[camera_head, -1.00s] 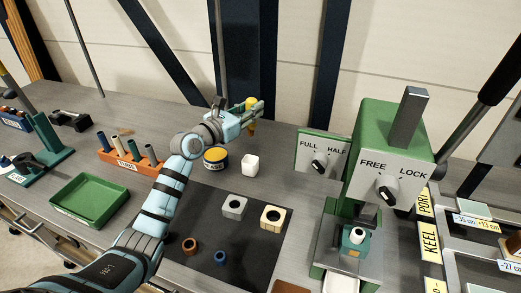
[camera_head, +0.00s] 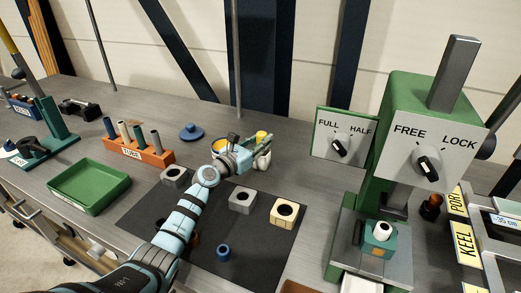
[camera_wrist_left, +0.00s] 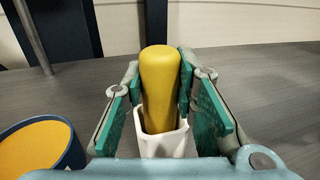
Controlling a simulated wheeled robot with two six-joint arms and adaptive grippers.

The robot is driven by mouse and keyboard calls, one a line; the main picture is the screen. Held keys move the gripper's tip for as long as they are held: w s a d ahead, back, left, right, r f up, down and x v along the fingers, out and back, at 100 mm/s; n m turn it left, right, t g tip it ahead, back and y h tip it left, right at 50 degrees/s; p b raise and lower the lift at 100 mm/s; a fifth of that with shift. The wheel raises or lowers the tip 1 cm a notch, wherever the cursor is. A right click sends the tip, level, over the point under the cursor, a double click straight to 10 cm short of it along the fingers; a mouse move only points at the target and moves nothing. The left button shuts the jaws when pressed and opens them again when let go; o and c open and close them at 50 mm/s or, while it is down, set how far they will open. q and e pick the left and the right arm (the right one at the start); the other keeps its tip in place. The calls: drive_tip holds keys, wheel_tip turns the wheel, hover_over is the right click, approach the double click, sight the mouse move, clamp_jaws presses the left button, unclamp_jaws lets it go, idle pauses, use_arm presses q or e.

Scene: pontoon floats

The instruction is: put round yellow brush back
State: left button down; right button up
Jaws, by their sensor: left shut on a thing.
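The round yellow brush (camera_head: 262,134) stands about upright, its yellow handle (camera_wrist_left: 159,82) up. My left gripper (camera_head: 262,145) is shut on it, with one green finger on each side of the handle in the left wrist view (camera_wrist_left: 159,95). The handle's lower end goes inside the rim of the white square cup (camera_wrist_left: 163,145). In the head view the cup (camera_head: 264,160) shows just under the fingers, partly hidden. The brush's lower end is hidden in the cup. My right gripper is not in view.
A blue pot with yellow contents (camera_wrist_left: 40,150) stands left of the cup; its lid (camera_head: 192,133) lies behind. Blocks with holes (camera_head: 243,200) and a blue ring (camera_head: 223,252) sit on the dark mat (camera_head: 262,250). An orange tube rack (camera_head: 140,153) and green tray (camera_head: 90,187) are left; the green press (camera_head: 405,130) is right.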

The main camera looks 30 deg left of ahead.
use_arm(q)
drive_tip(key=shift+f, duration=0.1)
drive_tip(key=c, duration=1.3)
unclamp_jaws()
drive_tip(key=shift+s+p, duration=0.15)
drive_tip(key=shift+p, duration=0.15)
drive_tip(key=p+v, duration=0.3)
drive_tip(key=v, duration=0.8)
drive_tip(key=shift+s, duration=0.35)
